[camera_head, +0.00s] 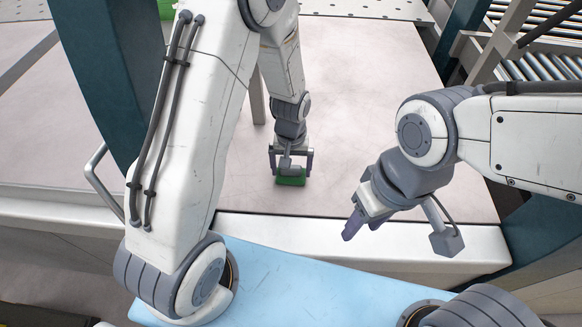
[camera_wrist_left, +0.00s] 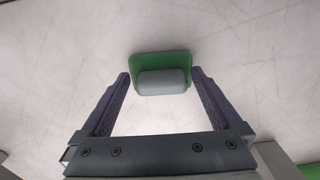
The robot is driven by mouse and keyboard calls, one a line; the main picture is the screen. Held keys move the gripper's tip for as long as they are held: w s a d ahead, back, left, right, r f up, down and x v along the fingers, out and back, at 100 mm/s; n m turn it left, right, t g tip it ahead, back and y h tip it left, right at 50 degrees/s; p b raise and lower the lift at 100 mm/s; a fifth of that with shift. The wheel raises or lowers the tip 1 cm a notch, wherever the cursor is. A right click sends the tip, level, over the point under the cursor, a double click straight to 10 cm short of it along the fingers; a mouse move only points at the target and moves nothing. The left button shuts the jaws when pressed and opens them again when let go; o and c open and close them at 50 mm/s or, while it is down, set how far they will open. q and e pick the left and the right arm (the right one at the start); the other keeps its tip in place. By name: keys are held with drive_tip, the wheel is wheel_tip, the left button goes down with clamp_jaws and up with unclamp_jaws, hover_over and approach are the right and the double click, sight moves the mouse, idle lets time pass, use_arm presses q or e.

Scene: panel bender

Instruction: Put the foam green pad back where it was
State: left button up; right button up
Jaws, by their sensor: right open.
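The green foam pad (camera_head: 291,181) lies on the pale work table near its front edge. In the left wrist view it is a green plate (camera_wrist_left: 160,60) with a rounded grey block (camera_wrist_left: 163,82) on its near side. My left gripper (camera_head: 291,160) points down over the pad. Its two dark fingers (camera_wrist_left: 161,76) are apart, with their tips on either side of the pad and small gaps showing. My right gripper (camera_head: 358,218) is empty, to the right of the pad and above the table's front edge; its fingers overlap in this view.
The pale table (camera_head: 390,90) is mostly clear around the pad. A grey post (camera_head: 257,100) stands behind my left gripper. A teal frame (camera_head: 115,70) stands left, and a roller conveyor (camera_head: 545,60) lies at the back right. A green item (camera_head: 166,9) shows at the top left.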

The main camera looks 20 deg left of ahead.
sight(293, 170)
use_arm(q)
drive_tip(key=shift+r, duration=0.1)
wheel_tip(293, 170, up, 12)
drive_tip(key=b, duration=0.2)
drive_tip(key=s+d+r+m, duration=0.1)
drive_tip(key=s+d+m, duration=0.1)
drive_tip(key=s, duration=0.5)
drive_tip(key=s+d+r+m, duration=0.2)
drive_tip(key=s+d+m, duration=0.1)
drive_tip(key=s, duration=0.3)
drive_tip(key=s+d+r+m+h, duration=0.1)
drive_tip(key=s+d+m, duration=0.1)
drive_tip(key=s+m, duration=0.2)
drive_tip(key=s, duration=0.3)
drive_tip(key=shift+s+d+r+m, duration=0.3)
drive_tip(key=shift+s+d+r, duration=0.05)
drive_tip(key=shift+d+r, duration=0.05)
wheel_tip(293, 170, down, 3)
drive_tip(key=b, duration=0.3)
drive_tip(key=shift+f+b, duration=0.15)
drive_tip(key=shift+b, duration=0.15)
